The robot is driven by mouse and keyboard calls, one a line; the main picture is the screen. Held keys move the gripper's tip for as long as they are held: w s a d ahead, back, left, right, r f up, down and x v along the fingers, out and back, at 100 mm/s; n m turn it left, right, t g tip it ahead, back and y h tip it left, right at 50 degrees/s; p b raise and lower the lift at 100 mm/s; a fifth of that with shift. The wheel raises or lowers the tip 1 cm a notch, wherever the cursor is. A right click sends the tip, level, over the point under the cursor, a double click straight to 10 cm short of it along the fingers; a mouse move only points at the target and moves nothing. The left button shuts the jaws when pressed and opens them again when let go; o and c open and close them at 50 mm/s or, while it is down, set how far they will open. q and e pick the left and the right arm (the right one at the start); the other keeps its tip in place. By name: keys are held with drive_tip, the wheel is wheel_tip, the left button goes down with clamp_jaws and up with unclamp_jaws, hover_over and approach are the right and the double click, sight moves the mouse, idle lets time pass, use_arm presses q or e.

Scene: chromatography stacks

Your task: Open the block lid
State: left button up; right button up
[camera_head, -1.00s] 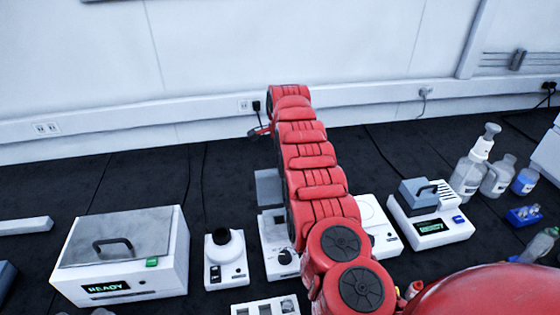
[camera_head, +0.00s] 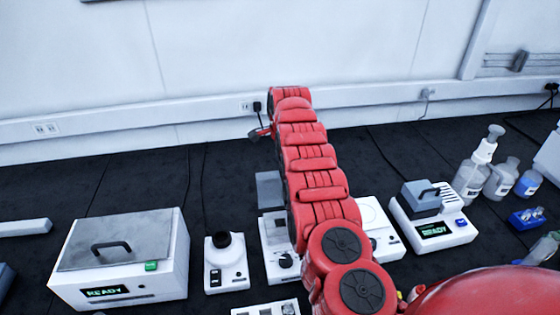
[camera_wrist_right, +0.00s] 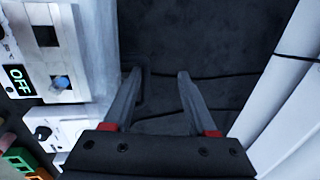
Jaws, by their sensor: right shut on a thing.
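A small white block unit (camera_head: 462,237) with a lit READY display stands on the right in the head view. Its grey lid (camera_head: 420,204) with a dark handle is on it and looks shut. My right arm stretches away over the bench, and its gripper (camera_head: 258,133) is at the far end near the wall, well away from the lid. The lid does not show there. My left gripper is not in view.
A larger white box (camera_head: 165,284) with a grey handled lid stands at left. Small white devices stand below my arm. Bottles (camera_head: 475,175) and a blue rack (camera_head: 527,217) are beside the block unit. Cables cross the dark bench, which is clear toward the wall.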

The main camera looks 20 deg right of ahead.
idle(0.6)
drive_tip(key=b+v, duration=0.1)
drive_tip(key=v, duration=0.5)
drive_tip(key=shift+w+r, duration=0.1)
drive_tip(key=p+v, duration=0.2)
drive_tip(key=v, duration=0.9)
drive_tip(key=shift+p, duration=0.3)
